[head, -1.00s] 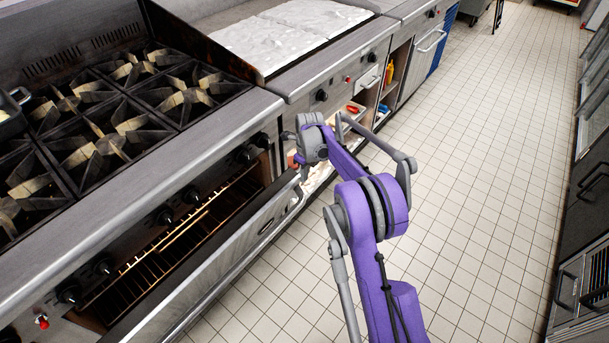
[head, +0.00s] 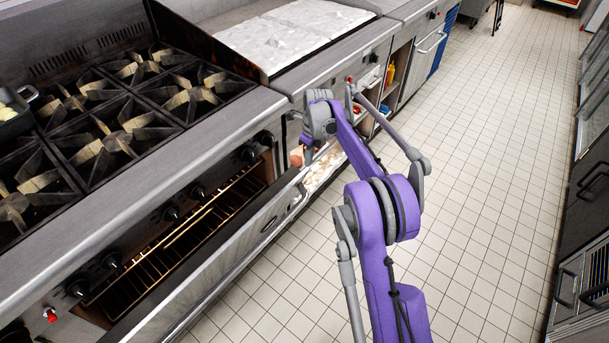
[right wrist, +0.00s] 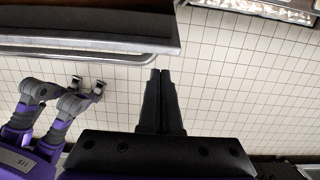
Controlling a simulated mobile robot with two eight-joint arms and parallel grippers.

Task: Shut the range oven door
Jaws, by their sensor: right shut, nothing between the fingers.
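The range oven door (head: 235,255) is open, tilted out and down from the front of the range (head: 150,190). The dark oven cavity with its wire rack (head: 185,240) shows behind it. My right arm reaches to the door's far end in the head view, with its wrist above that corner; its fingertips are hidden there. In the right wrist view my right gripper (right wrist: 160,76) is shut and empty. Its tips are beside the end of a steel bar (right wrist: 100,56) that looks like the door handle; I cannot tell whether they touch. My left gripper is not clearly seen.
Burners (head: 110,135) cover the range top, with a pan (head: 14,104) at the left edge. A griddle (head: 290,35) and open shelves with bottles (head: 390,73) stand beyond. The tiled floor (head: 480,150) is clear. Dark appliances (head: 590,220) line the right side.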

